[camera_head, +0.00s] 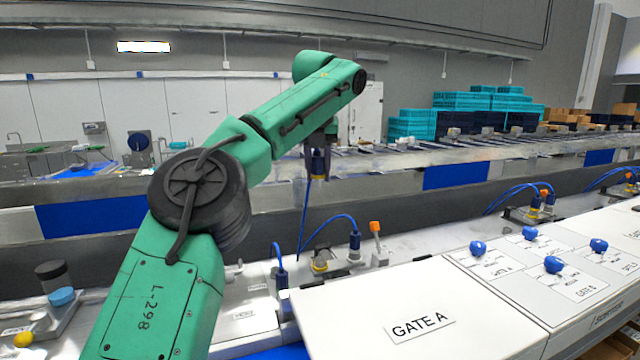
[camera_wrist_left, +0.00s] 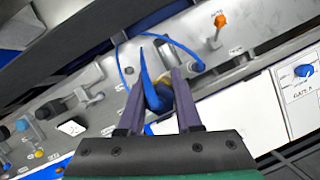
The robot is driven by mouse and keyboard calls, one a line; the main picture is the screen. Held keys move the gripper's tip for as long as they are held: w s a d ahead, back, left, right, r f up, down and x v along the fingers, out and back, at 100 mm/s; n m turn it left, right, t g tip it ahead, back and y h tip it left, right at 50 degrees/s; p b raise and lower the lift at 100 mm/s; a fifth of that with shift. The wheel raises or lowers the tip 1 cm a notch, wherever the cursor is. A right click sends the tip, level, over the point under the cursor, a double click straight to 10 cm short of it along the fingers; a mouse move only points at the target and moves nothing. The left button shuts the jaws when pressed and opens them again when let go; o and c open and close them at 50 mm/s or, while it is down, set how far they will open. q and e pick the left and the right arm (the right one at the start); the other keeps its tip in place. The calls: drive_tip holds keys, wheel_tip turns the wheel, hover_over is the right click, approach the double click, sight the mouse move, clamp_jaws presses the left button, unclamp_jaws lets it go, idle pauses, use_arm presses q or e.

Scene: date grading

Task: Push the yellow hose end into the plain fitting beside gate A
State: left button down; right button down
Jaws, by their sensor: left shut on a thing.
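My left gripper (camera_head: 318,176) is raised above the bench behind the gate A cover (camera_head: 330,315). It is shut on a blue hose (camera_head: 304,215), whose length hangs below the jaws. A dark blue body with a yellowish band shows at the jaws. In the left wrist view my left gripper (camera_wrist_left: 155,100) has the hose (camera_wrist_left: 148,65) between its fingers; the yellow part behind them is mostly hidden. A fitting with a yellowish collar (camera_head: 320,264) stands on the bench, apart from the gripper. I cannot tell whether it is the plain one. My right gripper is out of view.
Fittings with blue hoses (camera_head: 281,278) (camera_head: 354,247) and an orange-topped lever (camera_head: 376,232) stand close by. Blue knobs (camera_head: 478,248) sit on the white panel at right. A dark jar (camera_head: 51,275) and a yellow knob (camera_head: 23,340) are at far left.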

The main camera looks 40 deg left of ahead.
use_arm(q)
drive_tip(key=s+a+f, duration=0.3)
drive_tip(key=a+f, duration=0.2)
drive_tip(key=a, duration=0.2)
drive_tip(key=a+f, duration=0.1)
drive_tip(key=f, duration=0.3)
drive_tip(key=s+a+f, duration=0.1)
drive_tip(key=f, duration=0.4)
drive_tip(key=s+a+f, duration=0.1)
drive_tip(key=f, duration=0.4)
drive_tip(key=shift+s+a, duration=0.2)
drive_tip(key=shift+s, duration=0.05)
drive_tip(key=shift+w+f, duration=0.1)
drive_tip(key=shift+f, duration=0.35)
drive_tip(key=shift+d, duration=0.15)
drive_tip(key=shift+f, duration=0.1)
drive_tip(key=shift+f, duration=0.1)
drive_tip(key=shift+f, duration=0.95)
